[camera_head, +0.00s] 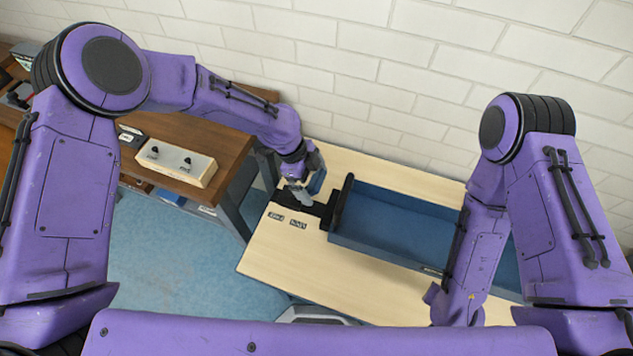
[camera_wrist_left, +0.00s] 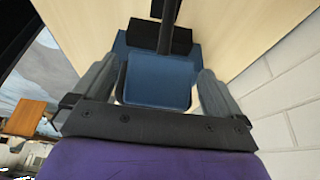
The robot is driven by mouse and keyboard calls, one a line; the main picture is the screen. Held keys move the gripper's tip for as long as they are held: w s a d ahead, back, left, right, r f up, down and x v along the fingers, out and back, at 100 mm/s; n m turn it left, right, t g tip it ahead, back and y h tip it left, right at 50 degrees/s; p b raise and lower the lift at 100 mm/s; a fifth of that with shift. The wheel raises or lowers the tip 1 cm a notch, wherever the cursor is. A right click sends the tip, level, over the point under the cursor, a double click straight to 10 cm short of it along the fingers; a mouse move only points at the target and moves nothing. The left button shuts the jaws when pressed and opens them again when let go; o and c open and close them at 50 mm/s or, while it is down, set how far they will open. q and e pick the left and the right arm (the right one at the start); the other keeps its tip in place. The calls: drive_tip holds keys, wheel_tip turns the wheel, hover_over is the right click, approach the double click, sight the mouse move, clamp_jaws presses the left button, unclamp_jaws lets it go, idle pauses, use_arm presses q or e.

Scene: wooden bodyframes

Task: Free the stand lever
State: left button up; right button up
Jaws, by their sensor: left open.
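My left gripper (camera_head: 302,195) is over the light wooden table, at a black mechanism (camera_head: 325,209) beside the blue tray. In the left wrist view its two grey fingers (camera_wrist_left: 158,78) are apart, one on each side of a blue square-faced block (camera_wrist_left: 158,84). I cannot tell whether they touch it. A black bar (camera_wrist_left: 167,25) and a black crosspiece (camera_wrist_left: 174,39) lie beyond the block. I cannot tell which part is the stand lever. In the head view the gripper hides part of the mechanism. My right gripper does not show; only its arm is visible.
A long blue tray (camera_head: 385,249) lies on the table (camera_head: 290,263), with a dark upright bar (camera_head: 341,202) at its left end. Small labels (camera_head: 286,219) sit near the mechanism. A brown bench (camera_head: 218,143) with a white switch box (camera_head: 176,163) stands left. A brick wall (camera_head: 400,60) closes the back.

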use_arm(q)
drive_tip(key=shift+x, duration=1.3)
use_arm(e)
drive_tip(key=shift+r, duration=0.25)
use_arm(q)
drive_tip(key=c, duration=1.4)
drive_tip(key=shift+w+a+r, duration=0.15)
drive_tip(key=shift+a+r, duration=0.05)
drive_tip(key=shift+w+a+r, duration=0.25)
drive_tip(key=shift+a+r, duration=0.15)
drive_tip(key=shift+a, duration=0.2)
drive_tip(key=a, duration=0.2)
drive_tip(key=w+a+r, duration=0.1)
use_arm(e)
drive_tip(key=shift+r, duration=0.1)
use_arm(q)
drive_tip(key=shift+w+a+r, duration=0.15)
drive_tip(key=shift+w+a, duration=0.05)
drive_tip(key=shift+a, duration=0.55)
drive_tip(key=shift+w+a+r, duration=0.1)
drive_tip(key=shift+w+a, duration=0.1)
drive_tip(key=shift+a, duration=0.5)
drive_tip(key=shift+f, duration=0.1)
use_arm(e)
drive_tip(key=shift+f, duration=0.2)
